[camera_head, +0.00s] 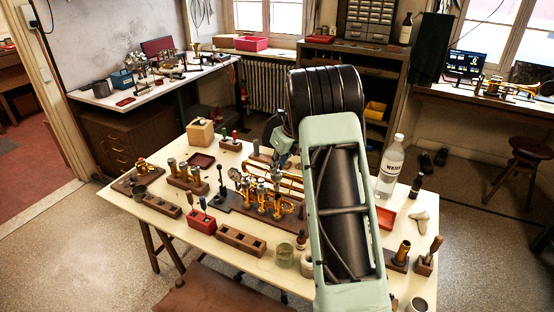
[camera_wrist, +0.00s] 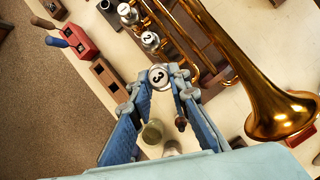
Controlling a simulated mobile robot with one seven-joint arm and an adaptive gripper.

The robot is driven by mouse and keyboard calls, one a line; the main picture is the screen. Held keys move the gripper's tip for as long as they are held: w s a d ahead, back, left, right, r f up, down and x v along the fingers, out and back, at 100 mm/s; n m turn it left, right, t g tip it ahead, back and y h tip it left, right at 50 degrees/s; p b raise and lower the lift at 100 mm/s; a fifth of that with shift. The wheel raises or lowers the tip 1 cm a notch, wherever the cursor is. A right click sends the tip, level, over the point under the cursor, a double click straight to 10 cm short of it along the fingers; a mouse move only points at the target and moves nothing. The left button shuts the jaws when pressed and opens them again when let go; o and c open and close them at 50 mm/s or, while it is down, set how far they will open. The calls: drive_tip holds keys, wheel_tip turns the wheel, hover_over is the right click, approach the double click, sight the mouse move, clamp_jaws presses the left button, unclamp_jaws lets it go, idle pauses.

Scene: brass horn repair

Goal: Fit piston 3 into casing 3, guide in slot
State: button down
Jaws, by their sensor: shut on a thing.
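The brass horn (camera_head: 262,196) lies on its dark board on the table; its bell (camera_wrist: 277,110) fills the right of the wrist view. Caps numbered 1 (camera_wrist: 124,9) and 2 (camera_wrist: 150,39) stand in a row on its valve section. Piston 3, with its silver cap marked 3 (camera_wrist: 158,76), is between the fingertips of my gripper (camera_wrist: 160,88), which is shut on it. The cap is in line with caps 1 and 2. My gripper also shows over the horn in the head view (camera_head: 279,165). Casing 3, its slot and the piston's guide are hidden, so I cannot tell the piston's depth.
A red block with tools (camera_head: 201,222) and a wooden block with holes (camera_head: 241,240) stand in front of the horn. A glass jar (camera_head: 285,255) is near the front edge. A water bottle (camera_head: 390,165) stands right of my arm, with a red tray (camera_head: 385,217) nearby.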

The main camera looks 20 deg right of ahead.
sight(279, 171)
drive_tip(key=shift+w+d+r+m, duration=0.15)
drive_tip(key=shift+w+d+m, duration=0.3)
drive_tip(key=shift+w+m, duration=0.2)
drive_tip(key=shift+w+d+h, duration=0.1)
drive_tip(key=shift+w+h, duration=0.05)
drive_tip(key=shift+h, duration=0.15)
drive_tip(key=shift+f+b, duration=1.8)
drive_tip(key=shift+f, duration=0.1)
drive_tip(key=shift+p, duration=0.35)
drive_tip(key=shift+r+p, duration=0.1)
drive_tip(key=shift+p, duration=0.35)
drive_tip(key=shift+f, duration=0.35)
wheel_tip(279, 171, down, 6)
drive_tip(key=b, duration=0.3)
idle(1.1)
drive_tip(key=shift+f, duration=0.15)
